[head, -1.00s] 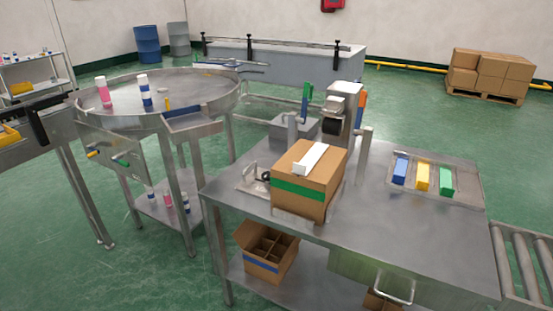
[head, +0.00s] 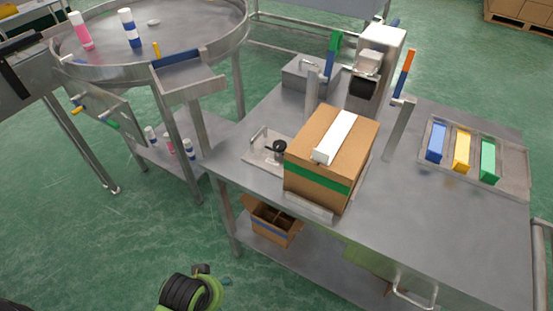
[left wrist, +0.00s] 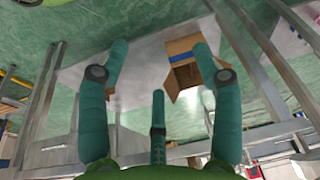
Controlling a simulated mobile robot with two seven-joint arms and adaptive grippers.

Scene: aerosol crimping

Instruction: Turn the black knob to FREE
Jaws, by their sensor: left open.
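A small black knob (head: 277,147) stands on a flat grey plate (head: 262,158) on the steel workbench, just left of the taped cardboard box (head: 320,168). Any lettering around the knob is too small to read. My left gripper (left wrist: 160,46) shows in the left wrist view with its teal fingers spread wide and nothing between them. In the head view, a black and green part of my arm shows at the bottom, well below and left of the knob and apart from the bench. My right gripper is in neither view.
The box stands close to the knob's right side. A machine with a black part (head: 363,87) and upright posts rises behind it. A round steel table (head: 195,50) with bottles is at upper left. An open divided box (head: 273,223) sits on the bench's lower shelf.

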